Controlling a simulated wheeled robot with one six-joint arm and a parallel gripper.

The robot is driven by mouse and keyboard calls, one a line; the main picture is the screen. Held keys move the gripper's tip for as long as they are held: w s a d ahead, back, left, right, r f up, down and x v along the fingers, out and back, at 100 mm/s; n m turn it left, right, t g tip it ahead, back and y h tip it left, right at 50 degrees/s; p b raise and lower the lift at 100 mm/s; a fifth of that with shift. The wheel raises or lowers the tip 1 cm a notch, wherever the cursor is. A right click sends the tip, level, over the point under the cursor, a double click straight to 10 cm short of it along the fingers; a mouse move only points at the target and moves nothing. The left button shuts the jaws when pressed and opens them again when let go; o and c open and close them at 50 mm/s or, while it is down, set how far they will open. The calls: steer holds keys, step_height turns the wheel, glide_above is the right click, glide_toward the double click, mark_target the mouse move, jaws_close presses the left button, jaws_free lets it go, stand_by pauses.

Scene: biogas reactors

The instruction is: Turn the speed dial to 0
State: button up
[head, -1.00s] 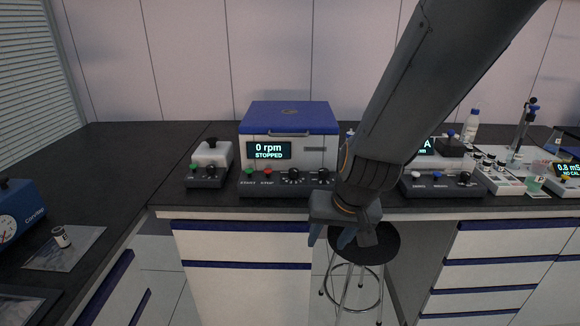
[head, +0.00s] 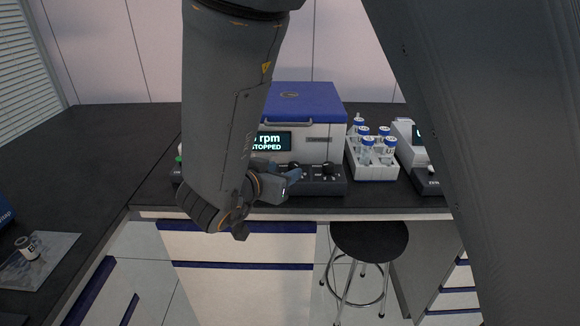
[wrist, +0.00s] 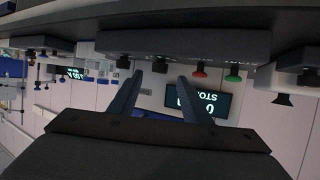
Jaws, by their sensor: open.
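A white centrifuge with a blue lid (head: 302,98) stands on the bench; its display (head: 271,141) reads STOPPED, with the rpm figure partly covered by my arm. Its dark control panel (head: 326,187) carries two black dials, a left one (head: 296,168) and a right one (head: 328,169). Their labels are too small to read, so I cannot tell which is speed. My gripper (head: 292,176) is open in front of the left dial. In the upside-down wrist view, that dial (wrist: 160,65) shows between my fingertips (wrist: 159,78), with no clear contact visible.
A white rack (head: 371,165) of blue-capped bottles stands right of the centrifuge. In the wrist view, red (wrist: 199,73) and green (wrist: 233,77) buttons sit beside the fingers. A black stool (head: 369,240) stands below the bench edge.

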mark_target(293, 168)
steer(key=shift+x, duration=2.8)
steer(key=c, duration=1)
steer(key=shift+s, duration=0.1)
steer(key=shift+c, duration=0.2)
steer(key=shift+d+n+y, duration=0.1)
steer(key=shift+n+y, duration=0.2)
steer(key=shift+d+n+t+y, duration=0.15)
steer(key=shift+n+t+y, duration=0.15)
steer(key=shift+n+y, duration=0.35)
steer(key=n+y, duration=0.1)
steer(key=y, duration=0.1)
steer(key=n+y+b, duration=0.1)
steer(key=n+y, duration=0.1)
steer(key=shift+s+d+f+t, duration=0.1)
steer(key=shift+d+t, duration=0.2)
steer(key=shift+d, duration=0.1)
steer(key=shift+d+n+y, duration=0.1)
steer(key=shift+n+y, duration=0.95)
steer(key=shift+n+y+p, duration=0.3)
steer(key=shift+y, duration=0.1)
